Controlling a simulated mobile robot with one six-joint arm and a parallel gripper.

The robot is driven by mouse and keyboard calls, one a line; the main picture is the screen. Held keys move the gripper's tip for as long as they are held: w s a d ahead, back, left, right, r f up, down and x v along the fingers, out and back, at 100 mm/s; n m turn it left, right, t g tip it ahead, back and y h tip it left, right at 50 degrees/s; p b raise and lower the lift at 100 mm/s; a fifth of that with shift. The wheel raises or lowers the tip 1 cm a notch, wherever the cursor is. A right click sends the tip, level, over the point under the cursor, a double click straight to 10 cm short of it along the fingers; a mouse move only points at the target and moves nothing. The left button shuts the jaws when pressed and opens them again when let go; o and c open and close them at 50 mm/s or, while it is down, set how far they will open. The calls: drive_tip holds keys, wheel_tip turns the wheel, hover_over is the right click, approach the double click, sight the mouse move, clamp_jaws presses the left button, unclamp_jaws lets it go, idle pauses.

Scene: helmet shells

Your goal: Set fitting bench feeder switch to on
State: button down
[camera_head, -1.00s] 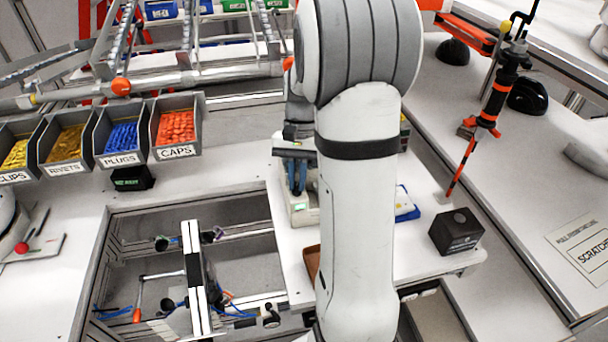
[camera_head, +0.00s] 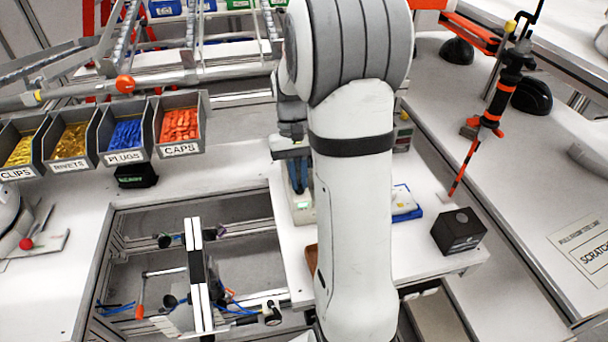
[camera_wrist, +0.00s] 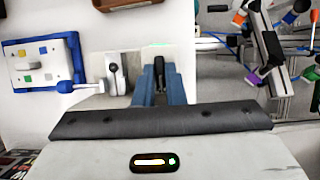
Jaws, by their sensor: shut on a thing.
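A pale box with a green light (camera_head: 303,207) stands on the white bench, just left of my arm in the head view. I take it to be the feeder switch unit, and its pale top also shows in the wrist view (camera_wrist: 140,62). My gripper (camera_wrist: 160,85) has its blue fingers down at this box, shut on a dark upright piece, seemingly the switch lever (camera_wrist: 159,66). The fingers hide most of it, so its setting cannot be read. My gripper also shows in the head view (camera_head: 299,177), partly behind my arm.
A black box (camera_head: 458,231) sits at the bench's right. Several part bins (camera_head: 126,156) line the left.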

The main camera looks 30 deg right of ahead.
drive_tip(key=shift+s, duration=0.15)
drive_tip(key=c, duration=1.8)
unclamp_jaws()
drive_tip(key=shift+s, duration=0.15)
drive_tip(key=b+v, duration=0.1)
drive_tip(key=v, duration=0.7)
drive_tip(key=s+a+n+t, duration=0.1)
drive_tip(key=s+a+t, duration=0.1)
drive_tip(key=s+a, duration=0.2)
drive_tip(key=s+a+n+t, duration=0.1)
drive_tip(key=s+a+t, duration=0.2)
drive_tip(key=s, duration=0.3)
drive_tip(key=s+a+n+t+h, duration=0.1)
drive_tip(key=s+a+t, duration=0.1)
drive_tip(key=s+a, duration=0.3)
drive_tip(key=shift+s+f+t, duration=0.1)
drive_tip(key=shift+s+t, duration=0.3)
drive_tip(key=shift+s, duration=0.15)
